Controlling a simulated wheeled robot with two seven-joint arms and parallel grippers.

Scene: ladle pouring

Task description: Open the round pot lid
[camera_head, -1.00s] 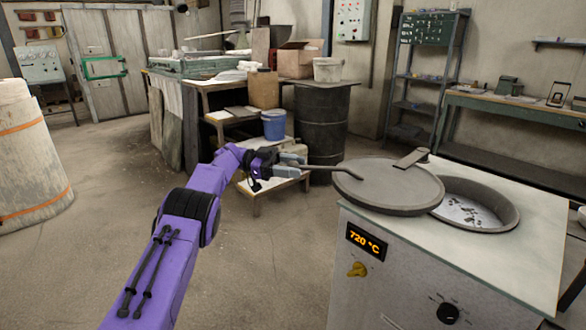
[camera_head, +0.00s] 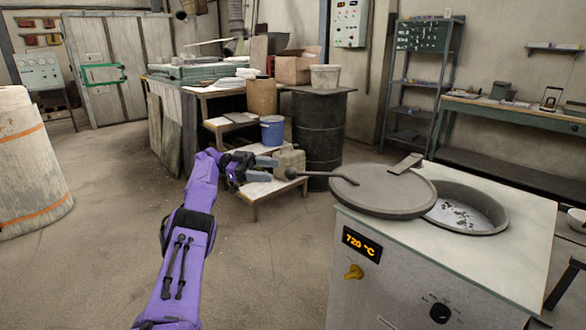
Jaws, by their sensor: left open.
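The round grey pot lid (camera_head: 384,190) lies swung to the left on top of the furnace (camera_head: 400,265). Its rod handle (camera_head: 322,175) sticks out to the left and ends in a dark knob. The round pot opening (camera_head: 465,212) is mostly uncovered to the right of the lid, with shiny grey material and dark flecks inside. My left gripper (camera_head: 271,170) is open and empty, to the left of the handle's knob and apart from it. My right gripper is not in view.
A low step stand with a beige canister (camera_head: 289,162) and a blue bucket (camera_head: 272,130) stands behind my left gripper. A black drum (camera_head: 318,138) stands behind the lid. Open floor lies left of the furnace.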

